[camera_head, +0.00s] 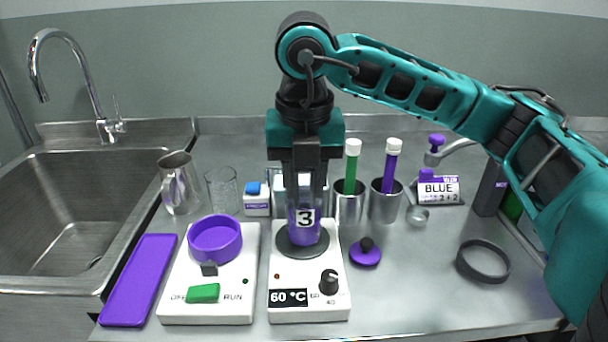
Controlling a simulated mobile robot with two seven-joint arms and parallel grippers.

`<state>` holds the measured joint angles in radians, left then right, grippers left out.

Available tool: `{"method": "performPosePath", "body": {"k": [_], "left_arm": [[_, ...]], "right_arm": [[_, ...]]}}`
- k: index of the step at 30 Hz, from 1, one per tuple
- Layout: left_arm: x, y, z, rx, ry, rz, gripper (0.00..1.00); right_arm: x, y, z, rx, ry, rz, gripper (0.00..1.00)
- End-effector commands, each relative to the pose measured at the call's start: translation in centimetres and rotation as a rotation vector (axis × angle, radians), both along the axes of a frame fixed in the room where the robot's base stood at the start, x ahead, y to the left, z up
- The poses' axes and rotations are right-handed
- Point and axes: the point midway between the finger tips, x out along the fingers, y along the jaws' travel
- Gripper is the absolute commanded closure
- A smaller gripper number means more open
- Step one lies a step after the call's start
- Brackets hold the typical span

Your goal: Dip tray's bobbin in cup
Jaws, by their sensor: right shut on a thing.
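The purple tray (138,280) lies flat at the left of the counter, and nothing shows on it. A cup (306,228) with purple contents and a label "3" stands on the round plate of the white 60 °C heater. My right gripper (306,198) points straight down over this cup, its fingertips at the cup's mouth. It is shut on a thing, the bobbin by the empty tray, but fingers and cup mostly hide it. How deep it sits in the cup cannot be told. My left gripper is not in view.
A white OFF/RUN device (212,290) with a purple ring stands between tray and heater. Metal cups (386,205) with green and purple tubes stand close behind. A purple knobbed lid (365,254) and dark ring (483,262) lie right. The sink (75,205) is left.

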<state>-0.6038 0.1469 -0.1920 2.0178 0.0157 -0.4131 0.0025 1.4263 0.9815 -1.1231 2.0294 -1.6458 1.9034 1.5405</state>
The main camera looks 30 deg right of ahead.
Motion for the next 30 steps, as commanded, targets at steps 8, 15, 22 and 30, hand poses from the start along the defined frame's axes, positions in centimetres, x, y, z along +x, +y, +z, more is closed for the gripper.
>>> {"method": "performPosePath", "body": {"k": [8, 15, 22, 30], "left_arm": [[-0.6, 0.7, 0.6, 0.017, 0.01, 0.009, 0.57], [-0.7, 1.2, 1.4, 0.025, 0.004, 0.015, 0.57], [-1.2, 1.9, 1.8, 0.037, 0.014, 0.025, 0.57], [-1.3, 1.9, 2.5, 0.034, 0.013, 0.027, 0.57]], "right_arm": [[-0.2, 0.1, 3.0, 0.0, -0.008, 0.0, 1.0], [-0.5, 0.2, 5.0, 0.0, -0.009, 0.0, 1.0], [-0.7, 0.4, 6.8, 0.0, -0.01, -0.001, 1.0], [-0.9, 0.4, 8.0, -0.001, -0.011, -0.001, 1.0]]}}
